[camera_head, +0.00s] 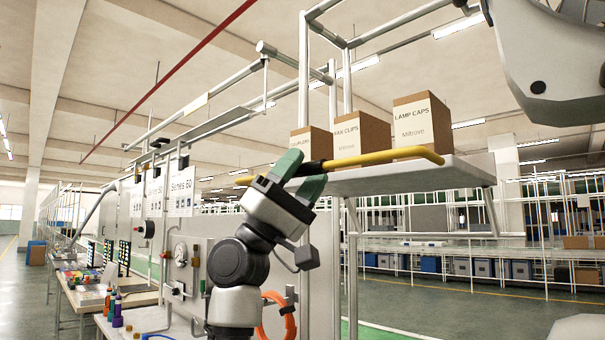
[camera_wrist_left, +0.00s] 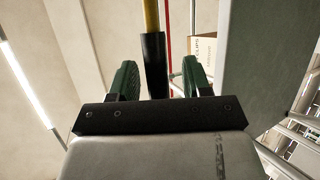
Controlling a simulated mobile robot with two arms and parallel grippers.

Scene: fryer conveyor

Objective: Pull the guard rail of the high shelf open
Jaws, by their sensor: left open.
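The guard rail (camera_head: 375,158) is a yellow bar with a black sleeve, running along the front of the high shelf (camera_head: 425,176) in the head view. My left gripper (camera_head: 301,174) is open at the rail's left part, its green fingers on either side of the bar. In the left wrist view the black sleeve (camera_wrist_left: 154,65) lies between the two fingers (camera_wrist_left: 159,82), with a gap visible on each side. Part of the rail is hidden behind the fingers. My right gripper is out of view.
A grey panel (camera_head: 325,260) with gauges and an orange hose (camera_head: 288,318) is below my left gripper.

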